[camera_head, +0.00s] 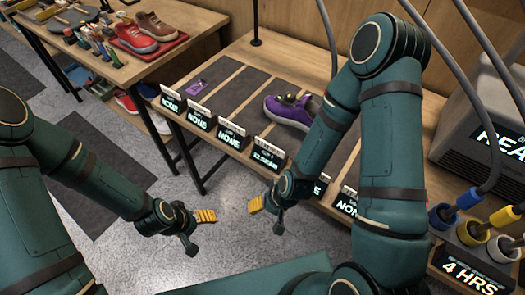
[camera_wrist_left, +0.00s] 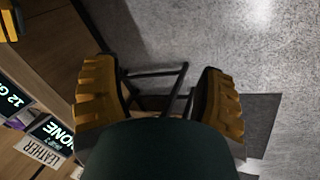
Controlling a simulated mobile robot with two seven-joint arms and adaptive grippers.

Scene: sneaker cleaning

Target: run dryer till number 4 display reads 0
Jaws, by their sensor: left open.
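The fourth display (camera_head: 268,155) on the bench's front edge seems to read 12 GRAMS. A purple sneaker (camera_head: 290,110) lies on the bench just behind it. The grey dryer-like machine (camera_head: 470,125) at right has a lit screen (camera_head: 497,142) that seems to read READY, partly cut off. My left gripper (camera_head: 205,216) is open and empty over the floor in front of the bench. Its yellow fingers stand apart in the left wrist view (camera_wrist_left: 160,105). My right gripper (camera_head: 256,205) is just to its right, near the bench front; its jaw gap is unclear.
Other displays (camera_head: 229,138) on the edge read NONE. Grey hoses with coloured collars (camera_head: 472,235) stand in a holder at right, above a 4 HRS display (camera_head: 470,275). Floor between is clear.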

